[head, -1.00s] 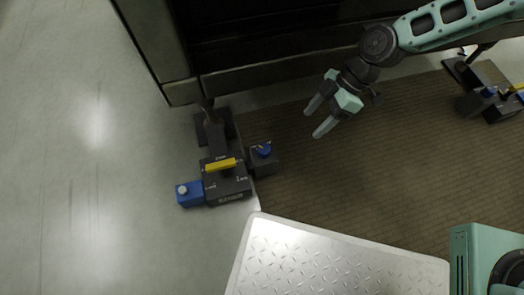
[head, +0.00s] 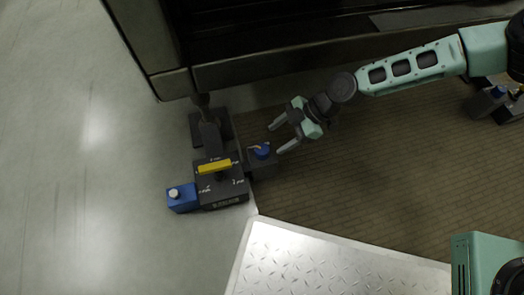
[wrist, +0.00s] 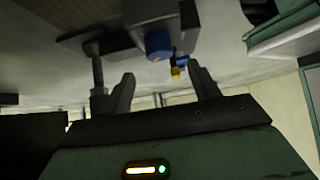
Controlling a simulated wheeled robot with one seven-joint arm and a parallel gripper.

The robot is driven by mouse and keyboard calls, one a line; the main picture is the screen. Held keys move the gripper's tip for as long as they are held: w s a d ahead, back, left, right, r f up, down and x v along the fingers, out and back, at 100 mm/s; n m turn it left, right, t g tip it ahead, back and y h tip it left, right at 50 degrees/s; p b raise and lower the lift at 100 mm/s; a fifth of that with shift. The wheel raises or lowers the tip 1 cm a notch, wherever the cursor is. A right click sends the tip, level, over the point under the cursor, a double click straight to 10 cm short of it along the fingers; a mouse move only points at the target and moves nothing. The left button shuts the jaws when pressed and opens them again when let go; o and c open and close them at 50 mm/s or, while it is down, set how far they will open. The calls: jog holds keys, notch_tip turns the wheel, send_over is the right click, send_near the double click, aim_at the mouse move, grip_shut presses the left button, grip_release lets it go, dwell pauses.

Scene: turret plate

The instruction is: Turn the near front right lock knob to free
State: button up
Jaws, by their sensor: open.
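A dark lock unit stands on the floor below the corner of the dark frame in the head view. On its right side a small dark box (head: 263,170) carries a blue knob (head: 262,151) with a pale mark. The blue knob also shows in the wrist view (wrist: 158,44), ahead of and above the fingertips. My gripper (head: 275,140) is open and empty, just right of the blue knob, its fingers pointing left towards it. A gap seems to remain between fingers and knob; contact cannot be seen clearly.
The unit also has a yellow handle (head: 214,166) and, at its left, a blue box (head: 183,204) with a white knob (head: 174,193). A silver tread plate (head: 320,265) lies in front. A second unit with a blue knob (head: 498,91) is at the right edge. Brown matting (head: 390,180) is clear.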

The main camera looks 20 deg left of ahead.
aim_at(262, 149)
jog(key=b+x, duration=0.3)
jog(key=x, duration=0.5)
jog(key=shift+w+r, duration=0.1)
jog(key=shift+c, duration=0.3)
jog(key=c, duration=0.9)
